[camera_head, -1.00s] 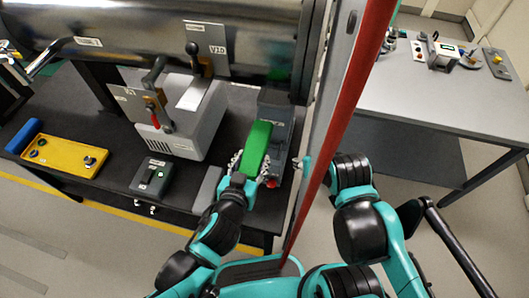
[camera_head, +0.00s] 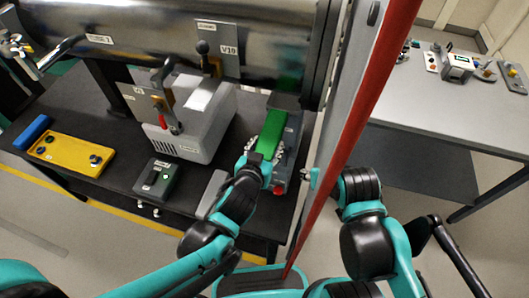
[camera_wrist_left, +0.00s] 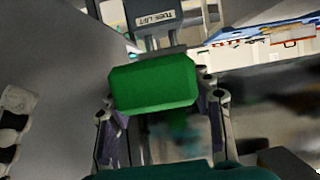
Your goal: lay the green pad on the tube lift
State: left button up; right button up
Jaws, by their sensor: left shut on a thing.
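The green pad (camera_head: 271,134) is held in my left gripper (camera_head: 262,160), whose fingers are shut on its sides. In the left wrist view the pad (camera_wrist_left: 154,84) fills the middle, between the fingers. The grey tube lift (camera_head: 294,140) stands at the bench's right end, under the big metal tube. Its label plate (camera_wrist_left: 155,18) shows just past the pad in the left wrist view. The pad overlaps the lift in the head view; I cannot tell whether they touch. My right gripper (camera_head: 308,174) is mostly hidden by the red-edged panel.
A grey box with levers (camera_head: 190,125), a switch box (camera_head: 155,180) and a yellow tray (camera_head: 70,152) stand on the dark bench left of the lift. The red-edged panel (camera_head: 372,95) rises close on the right. A grey table (camera_head: 440,110) stands beyond it.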

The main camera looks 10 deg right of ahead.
aim_at(272, 135)
pick_arm(q)
jog(key=shift+r+b+x, duration=0.25)
jog(key=shift+b+x, duration=0.1)
jog(key=shift+x, duration=0.85)
jog(key=shift+r+b+x, duration=0.25)
jog(key=shift+b+x, duration=0.05)
jog(key=shift+x, duration=0.9)
jog(key=shift+w+d+b, duration=0.15)
jog(key=shift+w+d, duration=0.65)
jog(key=shift+w, duration=1.1)
jog(key=shift+w+d+b, duration=0.15)
jog(key=shift+w+d, duration=0.65)
jog(key=shift+w, duration=1.15)
jog(key=shift+w+d+b, duration=0.15)
jog(key=shift+w+d, duration=0.6)
jog(key=shift+w, duration=1.15)
jog(key=shift+s+f+b, duration=0.1)
jog(key=shift+f+b, duration=0.35)
jog(key=shift+f, duration=0.05)
jog(key=o, duration=1.6)
jog(key=shift+s, duration=0.1)
